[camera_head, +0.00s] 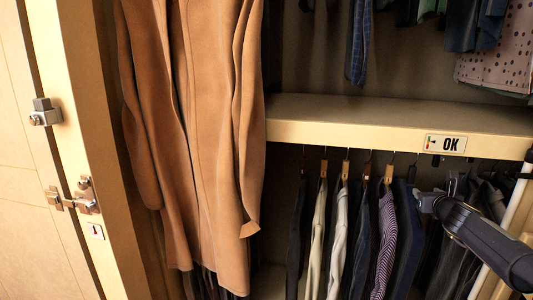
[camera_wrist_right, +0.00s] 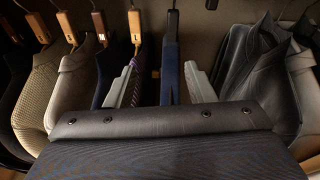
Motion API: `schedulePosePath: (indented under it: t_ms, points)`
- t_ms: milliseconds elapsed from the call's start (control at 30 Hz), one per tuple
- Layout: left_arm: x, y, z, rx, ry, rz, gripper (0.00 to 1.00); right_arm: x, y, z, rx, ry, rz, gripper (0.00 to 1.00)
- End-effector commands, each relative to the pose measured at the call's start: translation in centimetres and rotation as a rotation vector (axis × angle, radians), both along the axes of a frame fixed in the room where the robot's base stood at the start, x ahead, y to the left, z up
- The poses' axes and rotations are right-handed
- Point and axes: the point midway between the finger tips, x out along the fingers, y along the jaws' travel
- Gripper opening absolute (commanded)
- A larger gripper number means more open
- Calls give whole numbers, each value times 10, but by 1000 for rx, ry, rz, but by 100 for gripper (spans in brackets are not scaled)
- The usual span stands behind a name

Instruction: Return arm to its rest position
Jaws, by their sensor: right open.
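My right arm (camera_head: 485,240) comes in from the lower right of the head view. Its gripper (camera_head: 420,201) is among the clothes hanging under the shelf. In the right wrist view the two grey fingers of the gripper (camera_wrist_right: 169,84) are spread apart. A dark blue garment (camera_wrist_right: 170,65) hangs in line with the gap between them; I cannot tell whether they touch it. My left gripper is not in view.
Several garments (camera_head: 340,235) hang closely left of my gripper. A dark leather jacket (camera_wrist_right: 255,60) hangs right in the wrist view. A long tan coat (camera_head: 205,130) hangs farther left.

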Motion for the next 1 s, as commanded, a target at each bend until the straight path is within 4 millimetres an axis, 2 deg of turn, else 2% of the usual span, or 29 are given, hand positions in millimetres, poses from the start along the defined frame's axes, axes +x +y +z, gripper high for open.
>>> schedulePosePath:
  t_ms: [167,367,467,567,667,700,767,900,1000]
  points:
    - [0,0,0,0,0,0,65,-9,24,18,-117,6,77,49]
    - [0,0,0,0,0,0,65,-30,69,45,-330,16,217,49]
    - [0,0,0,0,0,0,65,-48,97,58,-476,24,311,49]
    - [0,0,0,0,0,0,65,-76,133,70,-662,32,430,49]
    - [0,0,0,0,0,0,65,-121,175,77,-908,42,588,49]
    - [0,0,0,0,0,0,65,-145,194,76,-1023,47,664,49]
    - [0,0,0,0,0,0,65,-184,218,69,-1196,55,782,49]
    - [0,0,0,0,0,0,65,-278,257,34,-1559,65,1051,49]
    - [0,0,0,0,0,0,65,-338,271,3,-1763,65,1222,49]
